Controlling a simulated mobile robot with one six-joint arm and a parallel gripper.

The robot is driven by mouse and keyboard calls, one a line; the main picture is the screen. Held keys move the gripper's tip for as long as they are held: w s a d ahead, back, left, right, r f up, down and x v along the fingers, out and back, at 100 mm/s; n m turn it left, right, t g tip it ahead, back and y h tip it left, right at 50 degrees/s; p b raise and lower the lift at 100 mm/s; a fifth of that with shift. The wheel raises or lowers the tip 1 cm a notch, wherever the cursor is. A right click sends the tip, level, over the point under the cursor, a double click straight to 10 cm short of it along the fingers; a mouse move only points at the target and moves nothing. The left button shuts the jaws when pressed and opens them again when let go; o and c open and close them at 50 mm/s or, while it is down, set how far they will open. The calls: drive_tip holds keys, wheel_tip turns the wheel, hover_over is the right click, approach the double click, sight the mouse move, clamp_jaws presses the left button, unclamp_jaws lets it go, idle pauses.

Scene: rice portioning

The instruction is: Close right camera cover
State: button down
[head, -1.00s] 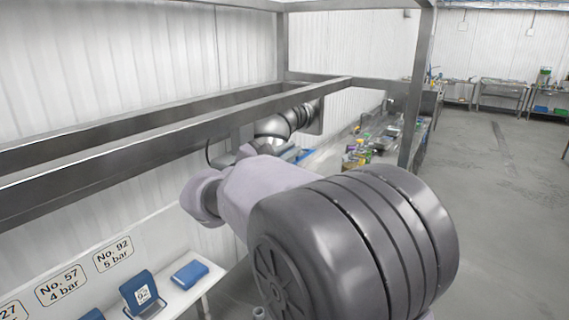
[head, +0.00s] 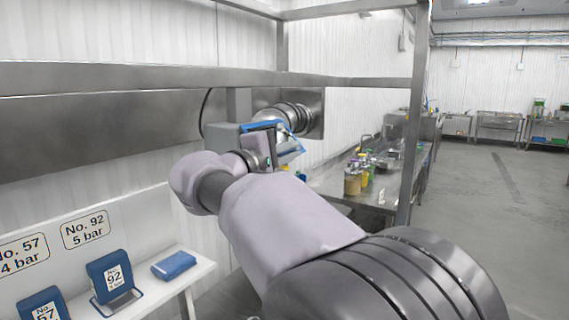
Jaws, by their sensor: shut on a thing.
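A grey camera box (head: 224,136) hangs under the steel beam in the head view, with a black cable beside it. A blue-edged piece (head: 259,127), which looks like the camera cover, stands at its right side, tilted. My gripper (head: 268,150) is at the end of my arm, right at this piece, and appears shut on its edge. The fingertips are small and partly hidden by the wrist, so the exact contact is unclear. Another blue edge (head: 298,143) shows just to the right, and I cannot tell whether it belongs to the same cover.
Steel beams (head: 180,76) run above my arm, and a post (head: 414,120) stands to the right. A white shelf (head: 195,268) with blue devices is at lower left. A cluttered steel table (head: 345,197) stands behind.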

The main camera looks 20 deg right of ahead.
drive_tip(key=f+m+b, duration=0.1)
drive_tip(key=w+f+m+b, duration=0.1)
drive_tip(key=b, duration=0.1)
drive_tip(key=w+a+f+m+b, duration=0.1)
drive_tip(key=shift+a+f+m, duration=0.1)
drive_tip(key=shift+f+m, duration=0.2)
drive_tip(key=shift+w+a+f+m+b, duration=0.3)
drive_tip(key=shift+w+a+m+b, duration=0.1)
drive_tip(key=shift+w+m, duration=0.2)
drive_tip(key=shift+w+a+f+m+b, duration=0.4)
drive_tip(key=shift+w+m, duration=0.15)
drive_tip(key=shift+m, duration=0.1)
drive_tip(key=shift+w+a+f+m+b, duration=0.25)
drive_tip(key=shift+w+a+m+b, duration=0.15)
drive_tip(key=shift+w+m, duration=0.2)
drive_tip(key=c, duration=1.5)
unclamp_jaws()
drive_tip(key=shift+w, duration=0.1)
drive_tip(key=shift+c, duration=0.2)
drive_tip(key=shift+a, duration=0.1)
drive_tip(key=p+v, duration=0.3)
drive_tip(key=v, duration=1.4)
